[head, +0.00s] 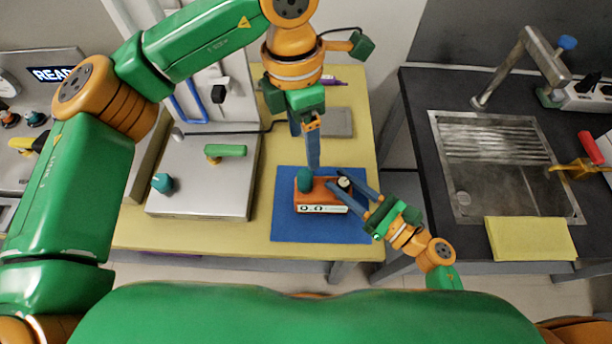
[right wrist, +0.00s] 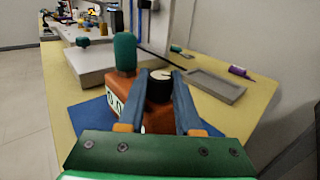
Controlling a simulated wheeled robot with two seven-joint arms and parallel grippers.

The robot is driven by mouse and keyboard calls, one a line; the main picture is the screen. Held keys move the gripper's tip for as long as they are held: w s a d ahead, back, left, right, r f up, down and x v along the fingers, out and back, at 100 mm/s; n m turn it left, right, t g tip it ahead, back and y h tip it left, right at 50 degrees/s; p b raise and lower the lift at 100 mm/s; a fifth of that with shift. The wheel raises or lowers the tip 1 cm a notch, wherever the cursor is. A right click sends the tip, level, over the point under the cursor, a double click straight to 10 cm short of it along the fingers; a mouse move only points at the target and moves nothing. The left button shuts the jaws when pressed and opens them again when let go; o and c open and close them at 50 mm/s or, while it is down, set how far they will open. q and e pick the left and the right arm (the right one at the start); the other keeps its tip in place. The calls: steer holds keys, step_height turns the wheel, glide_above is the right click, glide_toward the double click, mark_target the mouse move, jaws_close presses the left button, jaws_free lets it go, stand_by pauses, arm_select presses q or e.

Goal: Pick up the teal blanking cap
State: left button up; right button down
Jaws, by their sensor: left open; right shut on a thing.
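A teal cap-like cylinder (head: 304,180) stands upright on the left part of an orange box (head: 318,196). The box sits on a blue mat (head: 290,229). In the right wrist view the teal cylinder (right wrist: 125,52) rises left of a black knob (right wrist: 159,88) with a pale top. My left gripper (head: 304,151) is open and points down just above the teal cylinder, with nothing between its fingers. My right gripper (head: 358,190) reaches in from the right and is shut on the black knob. Another teal, rounded piece (head: 162,183) lies on the grey platform to the left.
The grey platform (head: 195,198) also carries a green-handled piece (head: 226,151). A grey tray (head: 338,122) lies behind the mat on the yellow table (head: 359,138). A dark counter with a sink (head: 455,205) and a yellow cloth (head: 530,238) stands at the right, across a gap.

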mark_target(304, 174)
arm_select(q)
steer(key=f, duration=0.3)
steer(key=f+m, duration=0.1)
steer(key=f, duration=0.3)
steer(key=f+m, duration=0.1)
steer(key=f, duration=0.3)
steer(key=shift+s+f+t+y, duration=0.2)
steer(key=shift+s+t+y, duration=0.1)
steer(key=shift+y, duration=0.1)
jaws_close()
